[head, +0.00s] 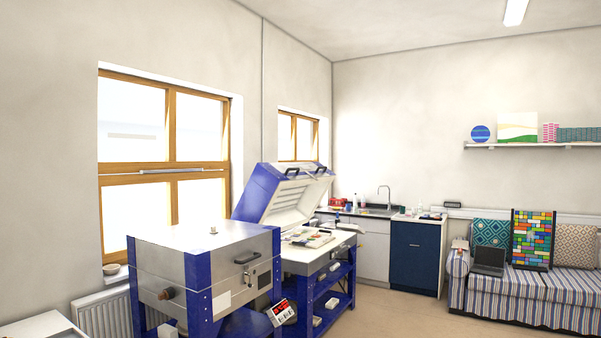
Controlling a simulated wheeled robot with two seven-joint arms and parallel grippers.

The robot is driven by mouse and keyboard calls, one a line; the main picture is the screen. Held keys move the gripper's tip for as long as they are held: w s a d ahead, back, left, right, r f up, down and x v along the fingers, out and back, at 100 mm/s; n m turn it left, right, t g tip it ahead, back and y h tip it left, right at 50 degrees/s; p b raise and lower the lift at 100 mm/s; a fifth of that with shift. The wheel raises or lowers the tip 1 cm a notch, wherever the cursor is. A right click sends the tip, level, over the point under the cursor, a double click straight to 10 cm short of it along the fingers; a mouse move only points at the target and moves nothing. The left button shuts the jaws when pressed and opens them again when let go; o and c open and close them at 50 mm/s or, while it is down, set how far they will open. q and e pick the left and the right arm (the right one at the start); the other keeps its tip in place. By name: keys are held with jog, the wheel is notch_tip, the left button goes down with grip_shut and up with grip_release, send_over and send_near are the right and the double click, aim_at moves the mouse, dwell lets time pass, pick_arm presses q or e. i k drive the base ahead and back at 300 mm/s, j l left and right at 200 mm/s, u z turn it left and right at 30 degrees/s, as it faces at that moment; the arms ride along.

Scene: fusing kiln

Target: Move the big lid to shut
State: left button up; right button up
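The big lid (262,192) is blue on its side with a pale inner face, and it stands raised and tilted open at the back of the far kiln. Two dark handles (292,171) show on its upper front edge. Below it, the kiln bed (320,252) is uncovered, with small flat pieces (306,238) lying on it. Neither of my grippers is in the head view.
A closed metal kiln box (205,255) with blue corners stands in front, left of the open kiln. A control box with a red display (282,312) sits low beside it. A striped sofa (525,290) is at the right. Floor (400,315) between is clear.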

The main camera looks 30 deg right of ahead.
aim_at(287, 195)
jog(key=i+l+z, duration=0.1)
jog(key=l+z, duration=0.15)
jog(key=l, duration=0.15)
jog(key=i+l+z, duration=0.2)
jog(key=l, duration=0.15)
jog(key=i+l+z, duration=0.1)
jog(key=l+z, duration=0.15)
jog(key=i+l+z, duration=0.25)
jog(key=l, duration=0.2)
jog(key=i+l+z, duration=0.75)
jog(key=i, duration=0.2)
jog(key=i+l+z, duration=0.1)
jog(key=i+z, duration=0.3)
jog(key=i, duration=0.15)
jog(key=i+j+u, duration=0.1)
jog(key=i+u, duration=0.3)
jog(key=i, duration=0.15)
jog(key=i+u, duration=0.4)
jog(key=i, duration=0.15)
jog(key=i+l+u, duration=0.4)
jog(key=i, duration=0.15)
jog(key=j, duration=0.1)
